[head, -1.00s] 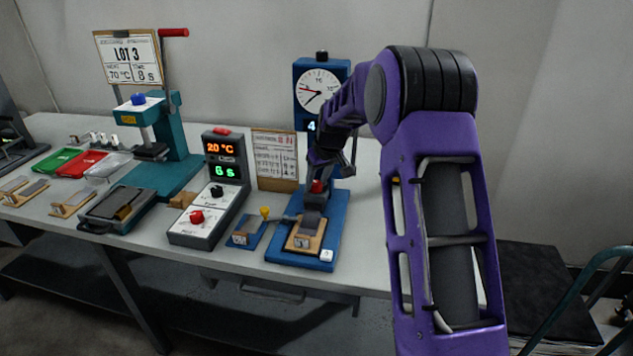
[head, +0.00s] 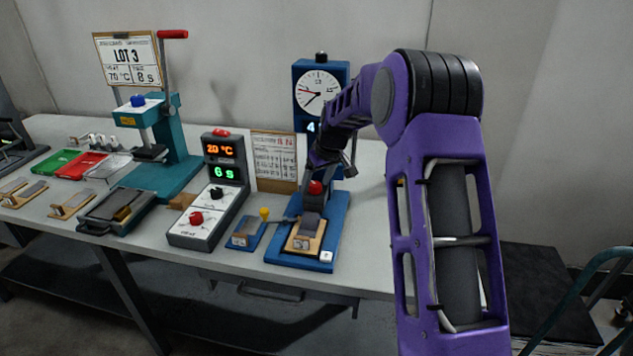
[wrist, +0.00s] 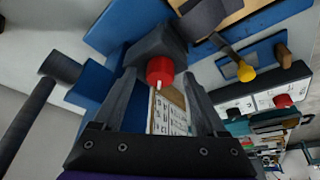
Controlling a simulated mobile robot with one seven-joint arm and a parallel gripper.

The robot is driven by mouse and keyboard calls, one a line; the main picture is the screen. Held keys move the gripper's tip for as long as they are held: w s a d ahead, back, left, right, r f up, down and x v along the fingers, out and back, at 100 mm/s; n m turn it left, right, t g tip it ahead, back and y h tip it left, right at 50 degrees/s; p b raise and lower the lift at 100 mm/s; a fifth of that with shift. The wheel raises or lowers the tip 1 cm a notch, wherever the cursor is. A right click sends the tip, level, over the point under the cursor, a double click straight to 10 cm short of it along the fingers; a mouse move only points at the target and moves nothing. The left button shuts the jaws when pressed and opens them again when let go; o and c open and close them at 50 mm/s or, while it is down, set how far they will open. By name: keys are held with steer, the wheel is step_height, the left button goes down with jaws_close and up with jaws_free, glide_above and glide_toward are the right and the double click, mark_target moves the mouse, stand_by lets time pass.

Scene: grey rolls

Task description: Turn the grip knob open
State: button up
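The grip knob (head: 315,188) is a round red knob on top of a dark grey clamp (head: 312,203) on the blue tester base (head: 328,245). In the wrist view the red knob (wrist: 160,71) shows a short white mark and lies between my fingertips in the picture. My gripper (head: 322,165) is just above and behind the knob in the head view. In the wrist view my gripper (wrist: 156,80) is open, with a gap on both sides of the knob. I see no finger touching it. A wooden plate (head: 303,240) lies under the clamp.
A blue dial gauge (head: 320,90) stands behind. A small blue block with a yellow knob (head: 264,213), a grey control box (head: 205,225) with a red knob and a clipboard (head: 274,160) stand left. The teal press (head: 170,175) is farther left.

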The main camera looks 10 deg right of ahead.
steer(key=p+v, duration=0.1)
steer(key=v, duration=1.6)
steer(key=shift+s+r+p, duration=0.15)
steer(key=shift+s+p, duration=0.05)
steer(key=shift+p, duration=0.1)
